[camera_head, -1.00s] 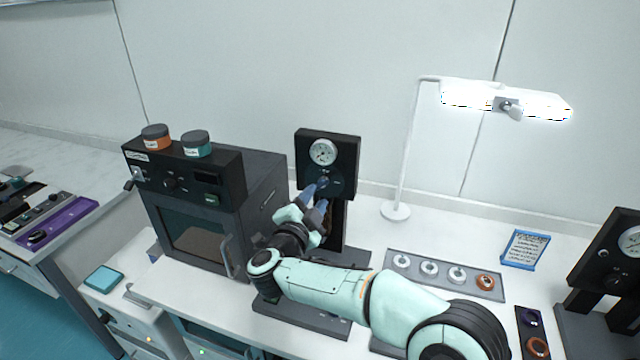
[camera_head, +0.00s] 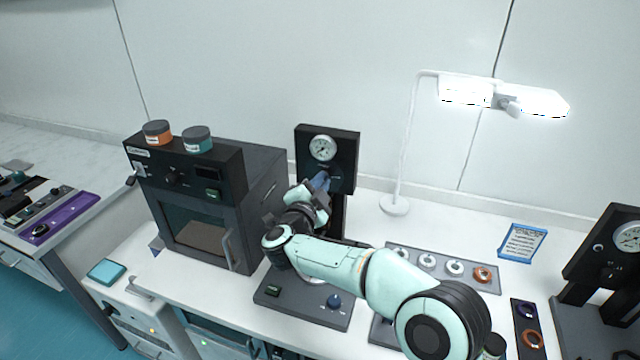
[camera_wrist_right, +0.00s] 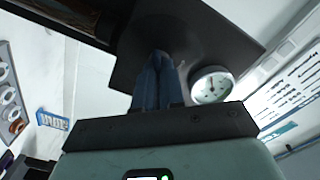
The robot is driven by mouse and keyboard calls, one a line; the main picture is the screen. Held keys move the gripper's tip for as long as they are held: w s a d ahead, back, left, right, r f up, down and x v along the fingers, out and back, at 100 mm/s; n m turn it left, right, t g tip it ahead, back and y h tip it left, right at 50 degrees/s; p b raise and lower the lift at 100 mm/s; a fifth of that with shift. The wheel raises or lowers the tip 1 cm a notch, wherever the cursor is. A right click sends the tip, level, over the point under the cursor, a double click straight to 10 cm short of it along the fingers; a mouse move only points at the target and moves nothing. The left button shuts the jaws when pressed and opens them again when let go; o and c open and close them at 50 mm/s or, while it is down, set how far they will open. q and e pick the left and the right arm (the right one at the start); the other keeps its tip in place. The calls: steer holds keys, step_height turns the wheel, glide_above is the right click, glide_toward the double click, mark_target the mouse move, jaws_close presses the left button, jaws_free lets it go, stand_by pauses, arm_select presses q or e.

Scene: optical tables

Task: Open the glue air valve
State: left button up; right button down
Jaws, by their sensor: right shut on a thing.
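A black upright panel (camera_head: 346,152) carries a round white dial gauge (camera_head: 322,148). The small valve knob below the gauge is hidden behind my fingers. My right gripper (camera_head: 321,181) is at the panel just under the gauge, its blue fingers shut on the knob. In the right wrist view, the fingers (camera_wrist_right: 158,80) lie close together and point at the dark panel, with the gauge (camera_wrist_right: 212,85) to the right of them. My left gripper is not in view.
A dark oven (camera_head: 207,225) with two jars on top stands left of the panel. A grey tray (camera_head: 487,285) with several rings, a blue-framed card (camera_head: 523,242) and a lamp (camera_head: 404,145) are to the right. A second gauge station (camera_head: 600,255) stands at the far right.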

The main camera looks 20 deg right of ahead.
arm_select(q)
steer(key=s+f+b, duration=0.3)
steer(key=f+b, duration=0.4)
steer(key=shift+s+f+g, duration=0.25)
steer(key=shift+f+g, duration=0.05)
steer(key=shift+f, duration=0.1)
arm_select(e)
steer(key=shift+d+m, duration=0.1)
steer(key=shift+m, duration=3.7)
steer(key=c, duration=1.2)
jaws_free()
steer(key=shift+f, duration=0.1)
steer(key=shift+c, duration=0.2)
